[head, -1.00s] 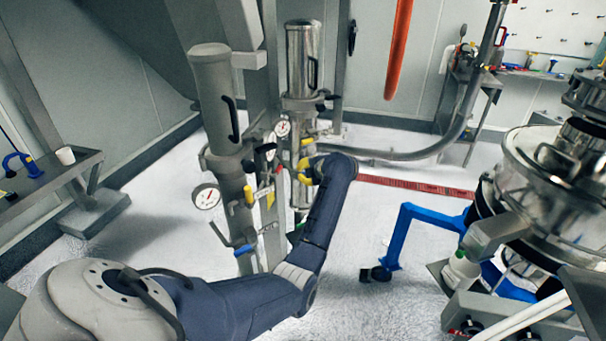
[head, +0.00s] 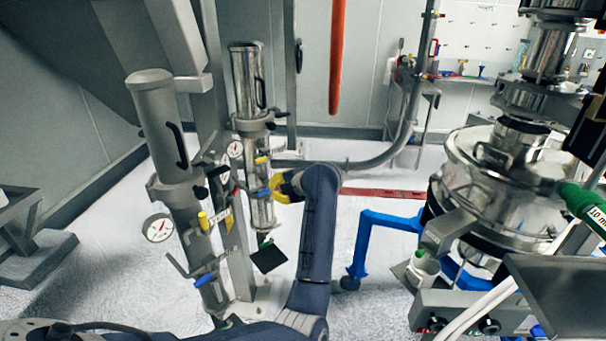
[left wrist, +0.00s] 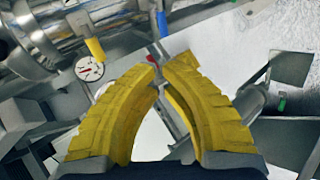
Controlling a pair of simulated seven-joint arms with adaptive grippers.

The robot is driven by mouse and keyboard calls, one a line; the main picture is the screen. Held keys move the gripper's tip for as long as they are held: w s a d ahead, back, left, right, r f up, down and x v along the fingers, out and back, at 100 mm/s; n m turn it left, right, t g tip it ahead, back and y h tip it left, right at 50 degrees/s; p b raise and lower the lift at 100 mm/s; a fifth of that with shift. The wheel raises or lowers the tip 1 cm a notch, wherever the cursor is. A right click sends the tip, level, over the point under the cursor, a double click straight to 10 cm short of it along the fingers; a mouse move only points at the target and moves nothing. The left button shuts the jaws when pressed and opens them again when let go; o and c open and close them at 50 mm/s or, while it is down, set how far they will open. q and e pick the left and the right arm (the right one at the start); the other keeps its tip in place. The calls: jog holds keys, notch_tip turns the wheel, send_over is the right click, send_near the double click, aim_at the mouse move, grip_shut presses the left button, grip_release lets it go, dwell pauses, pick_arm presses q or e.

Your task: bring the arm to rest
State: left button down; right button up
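My left arm (head: 318,235) reaches up from the bottom of the head view. Its yellow-fingered left gripper (head: 283,187) is beside the rear steel cylinder (head: 249,90), overlapping its lower part in the picture; whether they touch I cannot tell. In the left wrist view the two yellow fingers (left wrist: 164,68) curve toward each other with a narrow gap between the tips. Nothing is seen held between them. My right gripper is not seen.
A grey cylinder (head: 160,120) with a gauge (head: 158,228) and valves stands left of the arm. The steel sifter (head: 500,180) and a blue frame (head: 385,217) stand right. An orange hose (head: 337,55) hangs behind. A black plate (head: 268,257) is near the forearm.

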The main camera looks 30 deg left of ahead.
aim_at(261, 192)
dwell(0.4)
pick_arm(q)
jog(key=x, duration=1.4)
jog(key=shift+w+d+f, duration=0.15)
jog(key=shift+w+d, duration=0.05)
jog(key=shift+w, duration=0.2)
